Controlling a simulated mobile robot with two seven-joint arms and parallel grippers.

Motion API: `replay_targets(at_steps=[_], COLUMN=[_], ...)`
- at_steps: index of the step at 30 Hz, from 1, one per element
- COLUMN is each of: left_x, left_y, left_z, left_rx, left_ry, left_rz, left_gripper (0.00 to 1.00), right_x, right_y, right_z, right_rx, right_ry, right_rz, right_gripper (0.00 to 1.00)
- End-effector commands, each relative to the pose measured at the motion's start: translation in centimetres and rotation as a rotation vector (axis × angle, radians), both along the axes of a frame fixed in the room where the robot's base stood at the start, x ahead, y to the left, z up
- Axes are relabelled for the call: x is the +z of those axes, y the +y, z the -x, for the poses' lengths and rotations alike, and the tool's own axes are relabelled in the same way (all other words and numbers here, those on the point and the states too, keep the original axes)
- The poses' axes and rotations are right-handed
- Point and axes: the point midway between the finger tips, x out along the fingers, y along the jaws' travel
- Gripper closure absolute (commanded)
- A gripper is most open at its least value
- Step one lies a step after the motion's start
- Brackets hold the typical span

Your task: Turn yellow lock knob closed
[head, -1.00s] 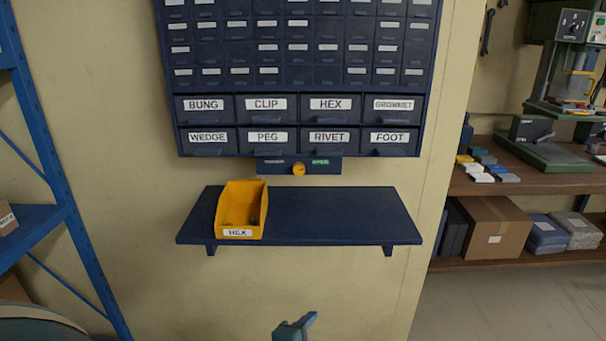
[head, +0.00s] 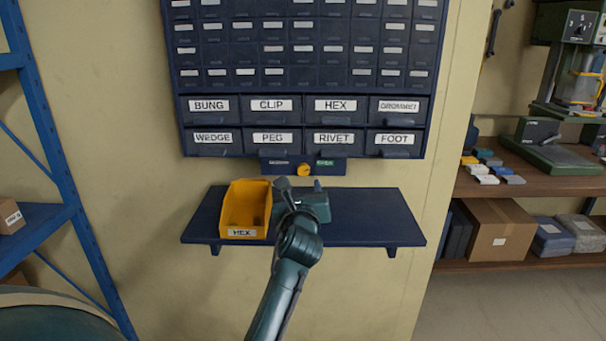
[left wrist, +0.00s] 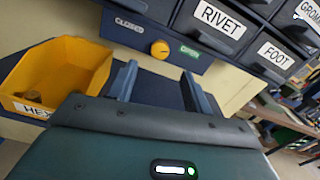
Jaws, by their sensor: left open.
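The yellow lock knob (head: 304,170) sits on a dark blue lock plate under the drawer cabinet, between a label on its left and a green label on its right. In the left wrist view the knob (left wrist: 160,49) shows between a "CLOSED" label (left wrist: 130,25) and a green label (left wrist: 190,51) that seems to read "OPEN". My left gripper (head: 300,186) is just below the knob, over the shelf. Its fingers (left wrist: 162,84) are apart and empty, and the knob lies beyond them, not touched. My right gripper is not in view.
A yellow bin (head: 246,205) labelled HEX stands on the blue shelf (head: 375,215), just left of my left gripper. The cabinet's labelled drawers (head: 334,142) hang above the knob. The shelf's right part is clear. A blue rack (head: 50,190) stands at the left.

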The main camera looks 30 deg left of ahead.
Motion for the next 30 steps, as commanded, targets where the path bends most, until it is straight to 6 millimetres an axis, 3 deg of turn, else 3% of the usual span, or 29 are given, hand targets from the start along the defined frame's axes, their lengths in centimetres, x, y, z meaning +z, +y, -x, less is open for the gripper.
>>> replay_targets(at_steps=[6,12,25,30], left_x=[0.1,0.0,0.0,0.0], left_y=[2.5,3.8,4.3,4.2], left_z=[-4.0,-6.2,-6.9,-6.9], left_rx=[0.001,-0.001,-0.001,-0.001], left_ry=[0.0,-0.001,-0.001,-0.001], left_rz=[0.001,0.002,0.001,0.002], left_gripper=[0.5,0.5,0.5,0.63], right_x=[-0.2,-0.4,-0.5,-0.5], right_y=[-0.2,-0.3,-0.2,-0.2], right_z=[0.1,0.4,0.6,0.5], right_rx=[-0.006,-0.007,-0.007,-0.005], right_ry=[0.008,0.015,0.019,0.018], right_rz=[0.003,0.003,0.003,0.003], right_gripper=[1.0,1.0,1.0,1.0])
